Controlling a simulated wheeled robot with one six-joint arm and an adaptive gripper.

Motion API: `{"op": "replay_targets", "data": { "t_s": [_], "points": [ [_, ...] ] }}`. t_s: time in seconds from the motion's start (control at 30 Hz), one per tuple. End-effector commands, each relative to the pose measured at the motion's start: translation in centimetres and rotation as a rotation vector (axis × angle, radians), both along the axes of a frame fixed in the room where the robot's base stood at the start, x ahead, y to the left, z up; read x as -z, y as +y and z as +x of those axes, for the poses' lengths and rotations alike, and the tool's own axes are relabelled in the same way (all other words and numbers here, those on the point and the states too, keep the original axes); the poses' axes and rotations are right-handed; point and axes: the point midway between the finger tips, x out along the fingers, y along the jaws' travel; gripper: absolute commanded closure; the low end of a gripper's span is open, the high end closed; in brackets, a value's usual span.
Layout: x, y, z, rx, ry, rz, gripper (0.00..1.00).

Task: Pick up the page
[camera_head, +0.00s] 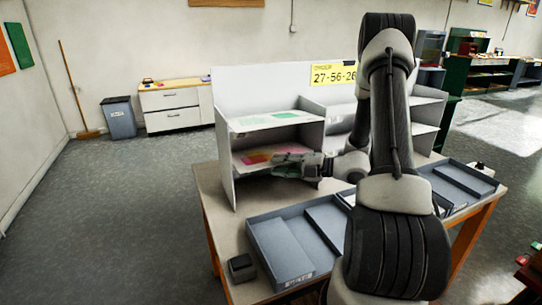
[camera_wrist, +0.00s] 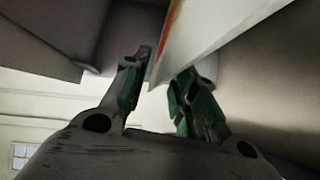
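A page with pink, red and orange patches (camera_head: 257,157) lies in the lower left compartment of the grey shelf unit (camera_head: 228,170). My gripper (camera_head: 280,165) reaches into that compartment from the right, at the page's near edge. In the wrist view, my gripper (camera_wrist: 163,82) has its two green-padded fingers apart. A pale flat sheet or board (camera_wrist: 205,38) with an orange-red strip reaches between them. I cannot tell whether it is the page alone or the shelf board with it, or whether either finger touches it.
Another page with green patches (camera_head: 262,120) lies on the shelf above. Blue-grey trays (camera_head: 288,255) stand on the table before the shelves, with a small dark box (camera_head: 241,267) at the left. A yellow sign (camera_head: 333,74) is on the back panel.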

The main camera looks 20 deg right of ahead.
Motion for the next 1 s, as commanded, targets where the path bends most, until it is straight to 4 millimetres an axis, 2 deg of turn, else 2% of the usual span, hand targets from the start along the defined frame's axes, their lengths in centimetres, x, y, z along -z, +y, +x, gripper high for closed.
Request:
{"op": "replay_targets", "data": {
  "t_s": [0.07,0.2,0.67,0.83,1.0],
  "points": [
    [0.0,0.0,0.0,0.000,0.000,0.000,0.74],
    [0.0,0.0,0.0,0.000,0.000,0.000,1.00],
    [-0.2,0.0,-0.1,0.000,-0.001,-0.001,1.00],
    [-1.5,-0.1,-0.4,0.001,-0.002,-0.002,1.00],
    [-4.1,-0.1,-0.4,0.000,-0.005,-0.003,1.00]
  ]
}}
